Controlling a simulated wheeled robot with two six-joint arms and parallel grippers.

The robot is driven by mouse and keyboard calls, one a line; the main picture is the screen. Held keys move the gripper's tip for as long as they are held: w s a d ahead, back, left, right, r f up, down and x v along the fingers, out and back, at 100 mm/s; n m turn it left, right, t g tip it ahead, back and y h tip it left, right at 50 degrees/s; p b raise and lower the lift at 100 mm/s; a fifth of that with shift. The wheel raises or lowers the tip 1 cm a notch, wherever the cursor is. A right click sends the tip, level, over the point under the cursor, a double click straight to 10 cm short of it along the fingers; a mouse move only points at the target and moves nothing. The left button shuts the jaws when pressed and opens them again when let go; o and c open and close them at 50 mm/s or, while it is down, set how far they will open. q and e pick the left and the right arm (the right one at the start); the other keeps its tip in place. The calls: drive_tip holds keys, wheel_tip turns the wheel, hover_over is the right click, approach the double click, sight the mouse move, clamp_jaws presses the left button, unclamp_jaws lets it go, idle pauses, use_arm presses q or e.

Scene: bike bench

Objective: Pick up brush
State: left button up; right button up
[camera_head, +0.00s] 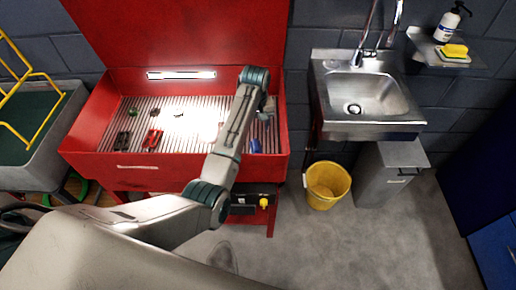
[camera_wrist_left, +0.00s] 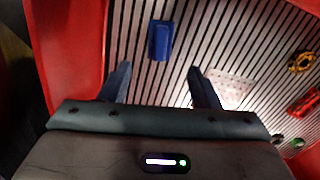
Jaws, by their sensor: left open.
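A small blue object (camera_head: 255,146), possibly the brush, lies on the ribbed floor of the red wash basin (camera_head: 135,167) near its right wall. In the left wrist view the blue object (camera_wrist_left: 161,40) lies ahead of my left gripper, roughly in line with the gap between the fingers. My left gripper (camera_wrist_left: 160,82) is open and empty, above the ribbed floor, with a finger on each side of the gap. In the head view the arm's end is over the basin's right part, and its fingers are hard to make out. My right gripper is not in view.
A red part (camera_head: 152,139) and a dark part (camera_head: 122,139) lie at the basin's left. The basin's red side wall (camera_wrist_left: 75,55) stands close at left in the wrist view. Right of the basin are a yellow bucket (camera_head: 327,185) and a steel sink (camera_head: 365,95).

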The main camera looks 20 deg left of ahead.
sight(256, 144)
use_arm(q)
drive_tip(key=shift+w+f, duration=0.2)
drive_tip(key=shift+f, duration=0.35)
drive_tip(key=f, duration=0.3)
drive_tip(key=shift+s+f+p, duration=0.1)
drive_tip(key=shift+s+p, duration=0.2)
drive_tip(key=shift+p, duration=0.1)
drive_tip(key=shift+f, duration=0.7)
wheel_tip(256, 144, down, 4)
drive_tip(key=shift+f+p, duration=0.15)
drive_tip(key=shift+p, duration=0.45)
drive_tip(key=shift+f, duration=0.45)
drive_tip(key=c, duration=1)
